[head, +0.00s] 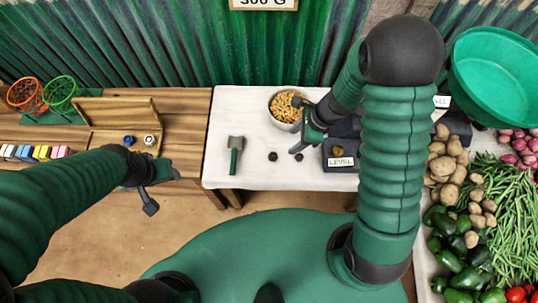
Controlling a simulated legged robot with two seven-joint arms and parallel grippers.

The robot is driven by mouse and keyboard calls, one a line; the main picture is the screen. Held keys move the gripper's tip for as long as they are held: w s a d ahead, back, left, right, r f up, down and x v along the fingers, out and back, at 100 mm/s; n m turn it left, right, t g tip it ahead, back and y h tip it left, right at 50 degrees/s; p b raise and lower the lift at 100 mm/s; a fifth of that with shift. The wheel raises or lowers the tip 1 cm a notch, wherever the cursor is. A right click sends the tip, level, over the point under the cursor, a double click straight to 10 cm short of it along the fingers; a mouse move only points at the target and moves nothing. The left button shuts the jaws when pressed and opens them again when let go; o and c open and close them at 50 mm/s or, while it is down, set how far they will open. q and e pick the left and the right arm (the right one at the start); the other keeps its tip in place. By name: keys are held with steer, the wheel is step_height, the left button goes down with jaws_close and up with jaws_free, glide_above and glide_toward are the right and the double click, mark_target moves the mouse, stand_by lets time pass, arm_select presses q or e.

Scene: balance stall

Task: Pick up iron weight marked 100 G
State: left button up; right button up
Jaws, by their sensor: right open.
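Two small dark round pieces that look like iron weights lie on the white table, one at left (272,156) and one at right (299,157). Their markings are too small to read. My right gripper (298,127) is open and empty above the table, its lower finger close to the right dark piece in the picture. I cannot tell its height. My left gripper (163,193) has its fingers apart and is empty, in front of the wooden bench, away from the weights.
A bowl of yellowish pieces (284,106) and a green scoop (235,156) are on the white table (232,108). A dark balance base labelled LEVEL (341,152) stands right of the weights, partly behind my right arm. An open wooden box (115,112) is at left; vegetables fill the right.

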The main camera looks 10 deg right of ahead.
steer(key=b, duration=0.1)
glide_toward(274, 155)
steer(key=b+x, duration=0.1)
steer(key=x, duration=0.2)
steer(key=shift+s, duration=0.25)
steer(key=shift+f, duration=0.4)
steer(key=x, duration=0.4)
steer(key=shift+w+f, duration=0.1)
steer(key=shift+w, duration=0.15)
steer(key=shift+w+a+f, duration=0.1)
steer(key=shift+a+f, duration=0.1)
steer(key=shift+a, duration=0.3)
steer(key=shift+d, duration=0.3)
steer(key=c, duration=0.9)
steer(key=shift+c, duration=1.3)
arm_select(q)
steer(key=f, duration=0.3)
steer(key=shift+a, duration=0.25)
arm_select(e)
jaws_close()
